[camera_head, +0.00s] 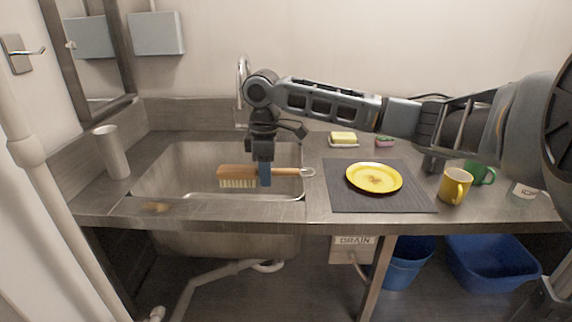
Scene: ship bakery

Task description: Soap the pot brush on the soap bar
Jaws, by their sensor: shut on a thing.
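My gripper (264,178) is shut on the handle of the pot brush (238,174) over the sink. The brush has a wooden back, pale bristles pointing down, and a handle reaching right to a metal hanging loop. It lies roughly level in the picture; its exact height over the basin is hard to tell. A pale yellow block (343,136) on a white dish stands at the back of the counter, right of my gripper. A small pink piece (384,140) in a dark holder sits just right of it. I cannot tell for certain which of these is the soap bar.
The steel sink (165,160) has a tap (243,75) behind it. A metal cup (112,152) stands at left. To the right lie a grey mat (340,195), a soiled yellow plate (374,178), a yellow mug (455,185) and a green mug (478,173). My arm spans the back right.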

